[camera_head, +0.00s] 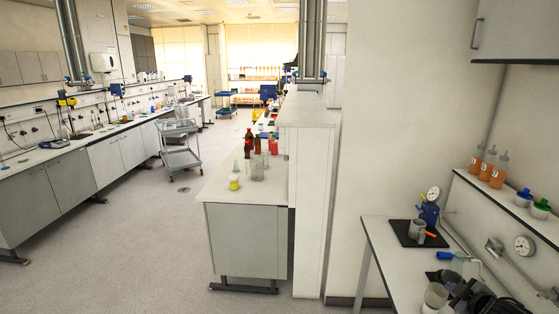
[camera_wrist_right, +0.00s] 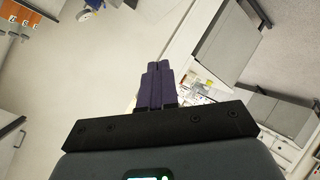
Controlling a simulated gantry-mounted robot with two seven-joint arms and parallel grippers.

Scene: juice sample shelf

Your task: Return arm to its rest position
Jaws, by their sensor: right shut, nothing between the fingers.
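My right gripper (camera_head: 452,283) shows at the bottom right of the head view, over the side bench. In the right wrist view its dark purple fingers (camera_wrist_right: 158,70) are together, with nothing between them. The arm behind it is mostly cut off by the lower frame edge. My left gripper is not in view.
Orange juice bottles (camera_head: 486,167) stand on the raised shelf (camera_head: 466,182) at the right, beside tubs with blue and green lids (camera_head: 541,207). A clear beaker (camera_head: 435,296) is close to the right gripper. A blue gauge device (camera_head: 430,208) stands behind.

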